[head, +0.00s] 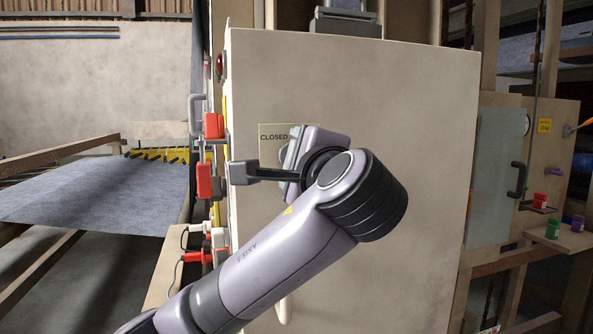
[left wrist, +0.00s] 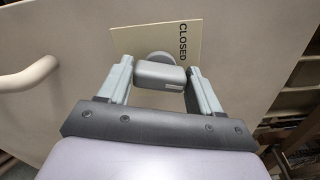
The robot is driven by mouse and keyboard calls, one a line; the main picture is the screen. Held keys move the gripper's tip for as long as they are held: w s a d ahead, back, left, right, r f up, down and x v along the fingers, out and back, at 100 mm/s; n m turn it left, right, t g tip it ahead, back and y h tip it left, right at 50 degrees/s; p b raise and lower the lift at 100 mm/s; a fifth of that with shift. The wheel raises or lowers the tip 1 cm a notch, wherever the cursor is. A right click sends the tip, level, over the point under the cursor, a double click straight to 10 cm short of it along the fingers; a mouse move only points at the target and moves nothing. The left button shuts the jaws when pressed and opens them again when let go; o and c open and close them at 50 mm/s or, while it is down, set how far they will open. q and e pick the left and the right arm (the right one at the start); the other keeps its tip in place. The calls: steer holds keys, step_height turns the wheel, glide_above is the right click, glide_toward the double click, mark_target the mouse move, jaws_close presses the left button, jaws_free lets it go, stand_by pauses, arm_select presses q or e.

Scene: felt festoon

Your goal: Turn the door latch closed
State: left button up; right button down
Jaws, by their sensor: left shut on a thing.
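The door (head: 400,130) is a large pale beige panel filling the middle of the head view. A small cream plate marked CLOSED (head: 273,137) is on it; it also shows in the left wrist view (left wrist: 185,35). The latch is a dark grey block handle (left wrist: 160,74) on a round hub, in front of the plate. My wrist hides part of the plate. My right gripper is out of view.
A pale bar handle (left wrist: 30,76) sticks out of the door below the latch. Red clamps or plugs (head: 205,180) line the frame left of the door. A blue-grey felt sheet (head: 100,195) lies on a bed at left.

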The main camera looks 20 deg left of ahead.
arm_select(q)
steer(key=shift+f+n+b, duration=0.15)
steer(key=shift+n+b, duration=2.2)
steer(key=shift+n, duration=3.75)
steer(key=o, duration=1)
steer(key=shift+c, duration=0.2)
